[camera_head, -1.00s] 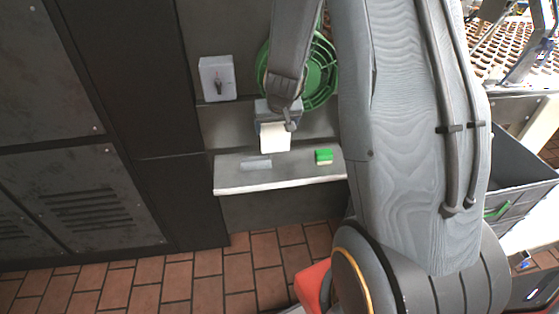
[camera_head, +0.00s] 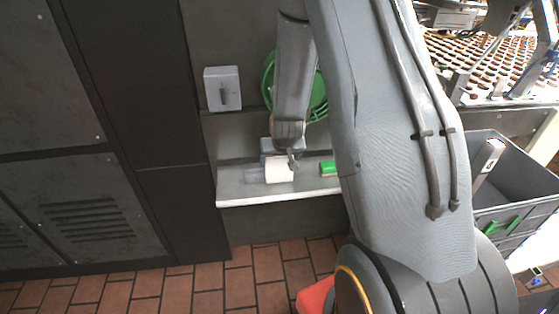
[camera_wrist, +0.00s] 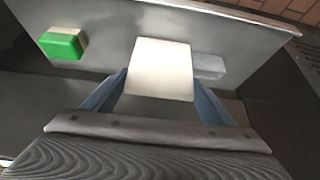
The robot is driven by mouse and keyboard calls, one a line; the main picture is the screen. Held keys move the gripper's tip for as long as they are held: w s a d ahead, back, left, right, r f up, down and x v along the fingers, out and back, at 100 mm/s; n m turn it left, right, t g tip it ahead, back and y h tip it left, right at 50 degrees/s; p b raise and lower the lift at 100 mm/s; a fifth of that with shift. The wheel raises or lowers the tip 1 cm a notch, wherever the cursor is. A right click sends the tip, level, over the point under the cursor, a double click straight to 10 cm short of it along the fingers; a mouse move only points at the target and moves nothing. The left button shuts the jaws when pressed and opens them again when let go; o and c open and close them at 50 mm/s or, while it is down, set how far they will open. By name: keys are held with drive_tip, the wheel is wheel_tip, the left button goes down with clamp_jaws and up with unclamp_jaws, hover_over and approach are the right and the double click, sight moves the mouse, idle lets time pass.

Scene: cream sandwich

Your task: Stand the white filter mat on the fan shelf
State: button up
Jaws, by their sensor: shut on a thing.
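The white filter mat (camera_wrist: 160,68) is a cream-white block between the two blue fingers of my gripper (camera_wrist: 160,88) in the wrist view. In the head view the mat (camera_head: 279,172) hangs below my gripper (camera_head: 279,158), over the grey fan shelf (camera_head: 235,190). My gripper is shut on the mat. The mat is low over the shelf; I cannot tell whether its lower edge touches it. The shelf also fills the upper part of the wrist view (camera_wrist: 115,33).
A green block with a pale side (camera_wrist: 64,43) and a pale grey block (camera_wrist: 208,66) lie on the shelf on either side of the mat. A green round fan (camera_head: 268,80) and a switch box (camera_head: 223,88) are on the wall behind. A grey crate (camera_head: 515,165) stands at right.

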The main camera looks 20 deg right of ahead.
drive_tip(key=shift+f, duration=0.15)
drive_tip(key=o, duration=1)
drive_tip(key=shift+f, duration=0.1)
drive_tip(key=shift+r, duration=0.25)
drive_tip(key=v, duration=1.2)
drive_tip(key=s+a+r+n+g, duration=0.1)
drive_tip(key=s+a, duration=0.2)
drive_tip(key=s, duration=0.2)
drive_tip(key=s+a+r+n+g+y, duration=0.1)
drive_tip(key=s+a+r+g, duration=0.1)
drive_tip(key=s+a, duration=0.2)
drive_tip(key=s+a+r+n+g, duration=0.1)
drive_tip(key=s+a, duration=0.3)
drive_tip(key=s, duration=0.4)
drive_tip(key=shift+s+r+y, duration=0.2)
drive_tip(key=shift+r+y, duration=0.05)
drive_tip(key=shift+y, duration=0.05)
